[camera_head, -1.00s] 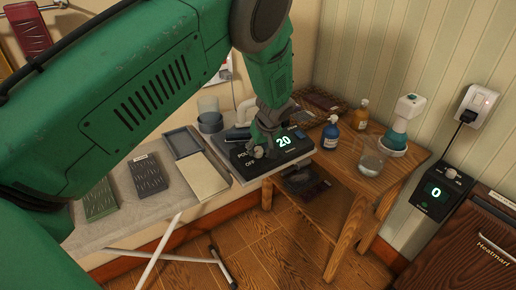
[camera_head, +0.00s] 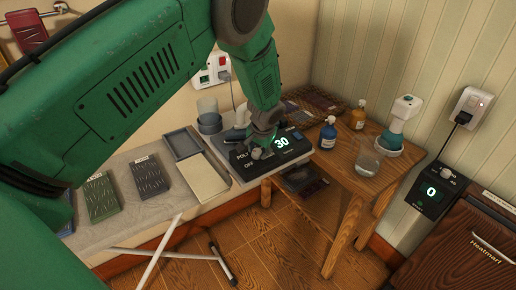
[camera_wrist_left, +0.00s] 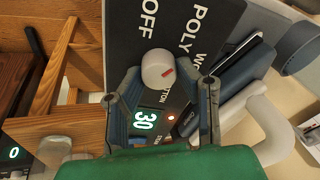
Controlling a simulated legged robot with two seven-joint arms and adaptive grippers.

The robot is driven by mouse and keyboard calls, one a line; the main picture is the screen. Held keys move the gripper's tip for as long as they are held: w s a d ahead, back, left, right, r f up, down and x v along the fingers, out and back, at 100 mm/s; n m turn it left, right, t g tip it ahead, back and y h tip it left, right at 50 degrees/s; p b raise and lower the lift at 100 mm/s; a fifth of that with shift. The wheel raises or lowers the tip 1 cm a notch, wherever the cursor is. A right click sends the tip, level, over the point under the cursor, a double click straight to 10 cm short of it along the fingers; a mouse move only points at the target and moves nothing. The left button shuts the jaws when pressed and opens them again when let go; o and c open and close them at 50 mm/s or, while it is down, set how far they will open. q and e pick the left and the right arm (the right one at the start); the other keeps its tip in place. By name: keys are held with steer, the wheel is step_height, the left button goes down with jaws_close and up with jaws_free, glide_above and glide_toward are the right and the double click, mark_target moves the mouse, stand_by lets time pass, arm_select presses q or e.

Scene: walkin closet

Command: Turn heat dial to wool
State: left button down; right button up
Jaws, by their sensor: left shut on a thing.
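The heat dial (camera_wrist_left: 158,70) is a pale round knob with a red mark on a dark panel (camera_head: 238,160). In the left wrist view the panel reads OFF, POLY, a word starting with W, and a partly hidden word ending in TTON. The red mark sits at the knob's lower right there. The green display (camera_wrist_left: 146,119) reads 30, also in the head view (camera_head: 281,142). My left gripper (camera_head: 257,146) is down at the panel. In the wrist view its fingers (camera_wrist_left: 164,75) are on either side of the dial, shut on it. My right gripper is out of view.
A grey tray (camera_head: 183,143) and patterned blocks (camera_head: 149,175) lie on the pale board left of the panel. A wooden table (camera_head: 340,172) at right holds blue and amber bottles, a glass (camera_head: 368,160) and a spray bottle (camera_head: 402,115). Another unit (camera_head: 432,192) reads 0.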

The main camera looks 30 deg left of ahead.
arm_select(q)
steer(key=m+p, duration=0.1)
steer(key=m, duration=0.5)
steer(key=shift+s+m+h+p, duration=0.1)
steer(key=shift+m+h+p, duration=0.2)
steer(key=shift+h+p, duration=0.1)
steer(key=shift+m+g+p, duration=0.3)
steer(key=shift+m+p, duration=0.15)
steer(key=shift+m, duration=1.85)
steer(key=c, duration=1.2)
jaws_free()
